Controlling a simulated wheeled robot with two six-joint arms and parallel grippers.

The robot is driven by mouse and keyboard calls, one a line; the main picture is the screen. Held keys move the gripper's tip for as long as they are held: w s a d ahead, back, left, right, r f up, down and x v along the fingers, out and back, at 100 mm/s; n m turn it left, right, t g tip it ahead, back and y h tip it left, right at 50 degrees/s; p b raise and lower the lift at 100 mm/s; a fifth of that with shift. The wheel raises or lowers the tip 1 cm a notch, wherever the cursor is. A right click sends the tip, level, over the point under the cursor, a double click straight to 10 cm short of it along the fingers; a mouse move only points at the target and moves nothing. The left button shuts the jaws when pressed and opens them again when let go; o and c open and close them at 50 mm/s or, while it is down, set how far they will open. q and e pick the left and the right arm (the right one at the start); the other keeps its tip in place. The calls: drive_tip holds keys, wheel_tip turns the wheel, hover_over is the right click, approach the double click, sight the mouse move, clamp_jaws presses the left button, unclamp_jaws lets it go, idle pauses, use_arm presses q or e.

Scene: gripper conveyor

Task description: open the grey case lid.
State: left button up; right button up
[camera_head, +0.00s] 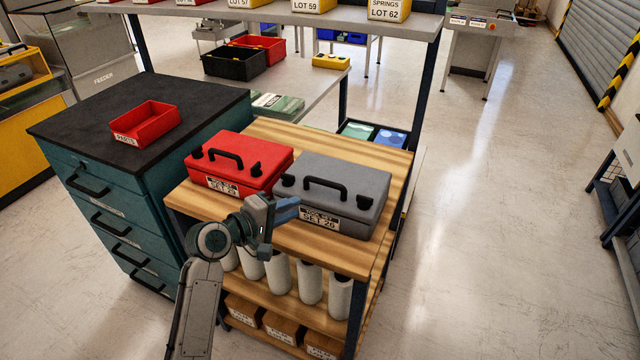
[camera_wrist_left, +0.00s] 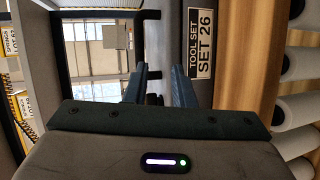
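The grey case (camera_head: 358,190) lies with its lid down on the wooden bench top, with a black handle (camera_head: 325,184) on top and a "SET 26" label (camera_head: 320,219) on its front. My left gripper (camera_head: 288,208) is at the front left of the case, its blue fingers pointing toward it. I cannot tell whether a finger touches the case. My right gripper is not in view.
A red case (camera_head: 262,170) sits close on the left of the grey case. A teal drawer cabinet (camera_head: 75,165) with a red bin (camera_head: 150,122) stands further left. White rolls (camera_head: 310,283) fill the shelf below. Open floor (camera_head: 480,230) is on the right.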

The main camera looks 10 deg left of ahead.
sight(322, 184)
use_arm(q)
drive_tip(key=shift+n+t+h, duration=0.3)
drive_tip(key=shift+n+h, duration=0.1)
drive_tip(key=shift+n, duration=0.1)
drive_tip(key=w+d, duration=0.2)
drive_tip(key=w, duration=0.1)
drive_tip(key=w+d+p, duration=0.1)
drive_tip(key=w+d, duration=0.1)
drive_tip(key=w+d+p, duration=0.1)
drive_tip(key=w+d, duration=0.1)
drive_tip(key=w, duration=0.1)
drive_tip(key=shift+w+d+r, duration=0.2)
drive_tip(key=shift+w+r, duration=0.1)
drive_tip(key=shift+r, duration=0.05)
drive_tip(key=shift+w+d+f, duration=0.2)
drive_tip(key=shift+w+d, duration=0.25)
drive_tip(key=shift+w, duration=0.1)
clamp_jaws()
